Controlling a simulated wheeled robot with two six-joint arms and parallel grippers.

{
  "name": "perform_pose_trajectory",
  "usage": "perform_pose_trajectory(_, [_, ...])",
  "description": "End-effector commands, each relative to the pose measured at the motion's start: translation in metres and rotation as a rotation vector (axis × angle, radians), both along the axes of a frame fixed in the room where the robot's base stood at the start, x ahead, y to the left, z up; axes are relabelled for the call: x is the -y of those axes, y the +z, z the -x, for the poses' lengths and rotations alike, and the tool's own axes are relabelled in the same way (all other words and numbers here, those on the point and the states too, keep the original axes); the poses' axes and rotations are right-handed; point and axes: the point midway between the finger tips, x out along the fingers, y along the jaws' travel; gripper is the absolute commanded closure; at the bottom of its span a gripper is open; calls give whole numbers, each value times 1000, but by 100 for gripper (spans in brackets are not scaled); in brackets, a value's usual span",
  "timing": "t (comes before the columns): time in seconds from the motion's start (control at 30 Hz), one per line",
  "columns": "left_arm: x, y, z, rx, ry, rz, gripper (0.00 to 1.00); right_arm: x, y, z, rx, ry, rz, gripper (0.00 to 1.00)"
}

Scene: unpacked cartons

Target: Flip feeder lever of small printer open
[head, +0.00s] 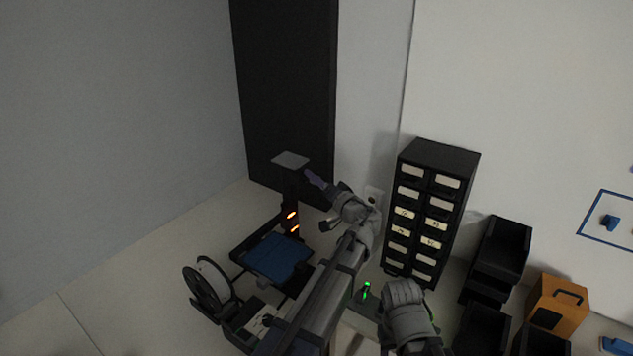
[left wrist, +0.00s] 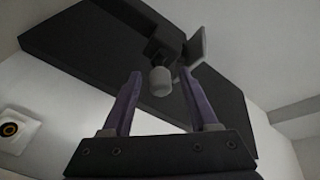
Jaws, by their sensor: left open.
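The small printer stands on the floor-level surface at left centre, with a blue bed (head: 277,257), a dark upright with orange lights (head: 291,222) and a grey plate (head: 290,159) on top. My left gripper (head: 311,178) is beside the top of the upright, just right of the plate. In the left wrist view the purple fingers (left wrist: 159,78) are open. A pale grey rounded stub (left wrist: 161,83) on the printer's dark top part shows between the fingertips; I cannot tell whether they touch it. The plate (left wrist: 196,50) is just beyond. I cannot tell for sure which part is the feeder lever. My right gripper is not in view.
A white filament spool (head: 212,279) stands left of the bed. A tall dark panel (head: 285,90) is behind the printer. A black drawer cabinet (head: 438,157) is to the right, with black bins (head: 507,246) and an orange box (head: 556,306) beyond. A wall socket (head: 373,195) is behind my left arm.

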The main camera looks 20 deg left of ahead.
Motion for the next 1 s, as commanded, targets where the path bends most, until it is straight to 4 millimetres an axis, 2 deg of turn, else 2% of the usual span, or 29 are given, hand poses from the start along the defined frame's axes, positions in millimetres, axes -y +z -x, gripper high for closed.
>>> perform_pose_trajectory(0.27, [-1,0,-1,0,0,0,40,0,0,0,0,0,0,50])
perform_pose_trajectory(0.8, [-1,0,0,0,1,0,100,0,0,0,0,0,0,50])
perform_pose_trajectory(1.0, [-1,0,0,0,1,0,100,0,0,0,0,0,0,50])
